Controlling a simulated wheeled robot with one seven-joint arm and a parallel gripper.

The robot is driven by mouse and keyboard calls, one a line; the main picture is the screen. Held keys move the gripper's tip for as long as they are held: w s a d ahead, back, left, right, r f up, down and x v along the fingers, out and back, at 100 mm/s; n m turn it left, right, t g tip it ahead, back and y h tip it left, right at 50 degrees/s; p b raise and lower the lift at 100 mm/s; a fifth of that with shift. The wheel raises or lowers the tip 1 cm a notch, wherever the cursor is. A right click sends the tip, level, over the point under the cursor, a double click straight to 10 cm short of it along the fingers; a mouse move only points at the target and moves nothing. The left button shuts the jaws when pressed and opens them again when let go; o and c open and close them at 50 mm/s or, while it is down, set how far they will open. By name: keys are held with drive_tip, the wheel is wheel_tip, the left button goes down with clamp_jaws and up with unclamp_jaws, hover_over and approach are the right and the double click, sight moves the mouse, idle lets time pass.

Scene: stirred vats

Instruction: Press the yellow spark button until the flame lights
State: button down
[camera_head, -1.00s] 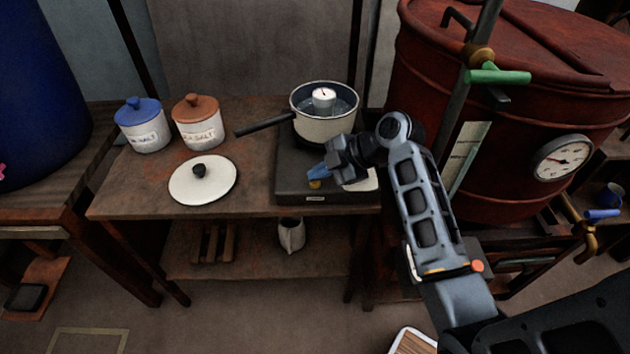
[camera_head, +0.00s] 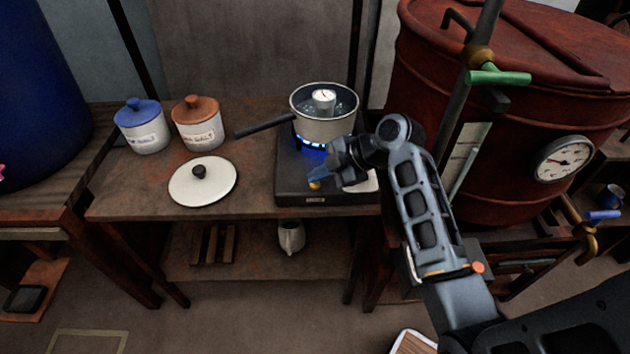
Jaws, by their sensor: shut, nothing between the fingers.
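The yellow spark button (camera_head: 314,185) is on the front left of the dark burner (camera_head: 300,198), partly covered by my gripper. My gripper (camera_head: 317,178) is shut and empty, its blue-grey fingertips right at the button; I cannot tell if they touch it. A blue flame (camera_head: 312,145) burns under the pan. The white pan (camera_head: 325,128) stands on the burner with a dark handle pointing left. It holds clear liquid and a small white-topped cylinder (camera_head: 324,99) with a dial.
A white lid (camera_head: 202,182) lies on the table (camera_head: 130,192) left of the burner. Two salt jars, one blue-lidded (camera_head: 143,137) and one brown-lidded (camera_head: 197,134), stand behind it. A large red vat (camera_head: 500,130) stands close on the right. A small jug (camera_head: 291,238) is on the lower shelf.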

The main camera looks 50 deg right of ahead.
sight(319, 185)
drive_tip(key=shift+r+p, duration=0.35)
drive_tip(key=shift+r, duration=0.35)
drive_tip(key=shift+r+p, duration=1.95)
drive_tip(key=shift+r, duration=0.6)
drive_tip(key=shift+a+f, duration=0.1)
drive_tip(key=shift+f, duration=0.05)
drive_tip(key=s+a+f+m+t+h, duration=0.1)
drive_tip(key=s+a+f+m+h, duration=0.45)
drive_tip(key=s+a, duration=0.75)
drive_tip(key=s+a+r+m+t+y, duration=0.1)
drive_tip(key=s+a+r+m+t, duration=0.1)
drive_tip(key=s+r, duration=0.6)
drive_tip(key=s+a+r+m+t+y, duration=0.1)
drive_tip(key=s+a+r+m+t, duration=0.2)
drive_tip(key=s+a+r+m, duration=0.2)
drive_tip(key=s+a+r, duration=0.1)
drive_tip(key=s+r, duration=0.2)
drive_tip(key=shift+s, duration=0.25)
